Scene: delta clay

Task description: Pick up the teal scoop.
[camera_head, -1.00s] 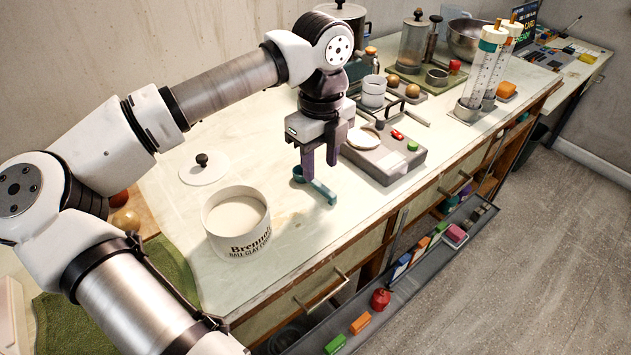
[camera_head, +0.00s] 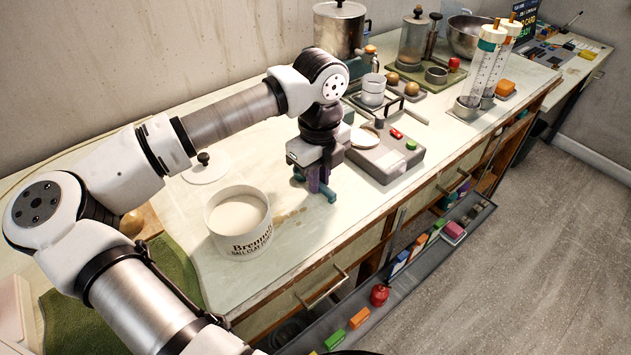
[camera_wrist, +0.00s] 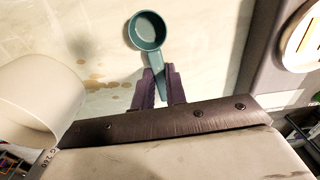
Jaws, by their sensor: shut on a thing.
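The teal scoop shows in the wrist view (camera_wrist: 148,32), its round bowl pointing away from the gripper and its handle running back between the purple fingers. My gripper (camera_wrist: 160,88) is shut on the scoop's handle. In the head view my gripper (camera_head: 315,183) is low over the pale worktop, and a small end of the teal scoop (camera_head: 328,194) shows below the fingers. Most of the scoop is hidden there by the gripper. I cannot tell whether it still touches the worktop.
A white labelled tub (camera_head: 238,248) of pale powder stands left of the gripper, with a white lid (camera_head: 205,172) behind it. A grey scale (camera_head: 385,160) is close on the right.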

